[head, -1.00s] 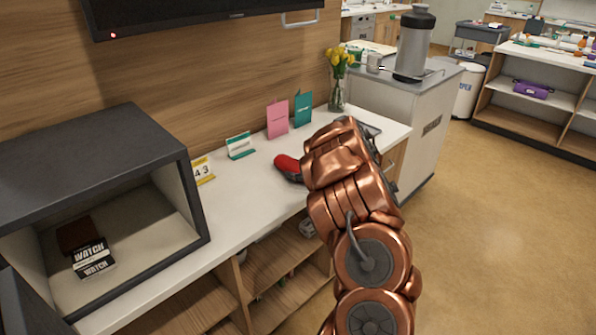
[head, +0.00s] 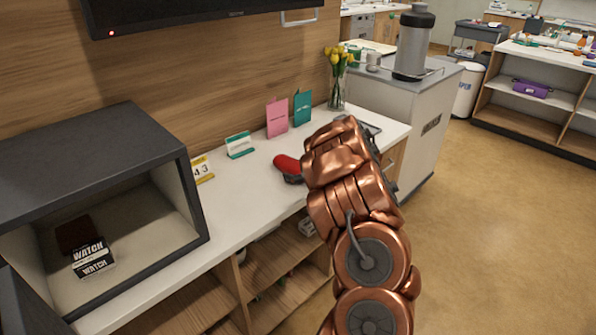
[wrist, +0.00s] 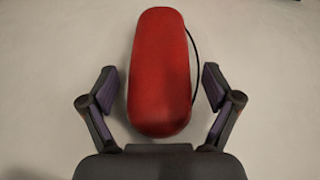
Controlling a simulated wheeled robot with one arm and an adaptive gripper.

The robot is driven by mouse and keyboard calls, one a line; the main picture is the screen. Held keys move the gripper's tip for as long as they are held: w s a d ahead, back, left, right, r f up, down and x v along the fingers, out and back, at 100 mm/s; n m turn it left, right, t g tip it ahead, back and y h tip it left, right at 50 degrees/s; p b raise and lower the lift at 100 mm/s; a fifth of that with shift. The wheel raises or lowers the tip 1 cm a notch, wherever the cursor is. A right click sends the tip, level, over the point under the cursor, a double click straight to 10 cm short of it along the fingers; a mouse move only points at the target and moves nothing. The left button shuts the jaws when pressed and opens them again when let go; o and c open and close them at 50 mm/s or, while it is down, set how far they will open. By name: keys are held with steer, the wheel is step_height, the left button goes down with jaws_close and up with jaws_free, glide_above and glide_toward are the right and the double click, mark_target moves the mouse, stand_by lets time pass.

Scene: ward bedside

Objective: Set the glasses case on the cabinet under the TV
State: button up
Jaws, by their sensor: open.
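The red glasses case (head: 287,165) lies on the white top of the cabinet (head: 232,205) under the TV (head: 190,8). My copper arm hides its right part in the head view. In the wrist view the case (wrist: 159,75) lies lengthwise on the pale surface, its near end between the two fingers. My gripper (wrist: 160,92) is open, one finger on each side of the case, with a gap on both sides. A thin dark line runs along the case's right edge.
A yellow number card (head: 202,170), a green-and-white card (head: 240,145), a pink card (head: 277,117), a teal card (head: 302,107) and a vase of yellow flowers (head: 337,92) stand along the back. A dark open box (head: 190,155) with small boxes inside stands at left.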

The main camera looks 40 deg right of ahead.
steer(key=shift+s+r, duration=0.15)
steer(key=shift+r, duration=0.05)
steer(key=v, duration=1.1)
steer(key=shift+s+b, duration=0.35)
steer(key=shift+b, duration=0.1)
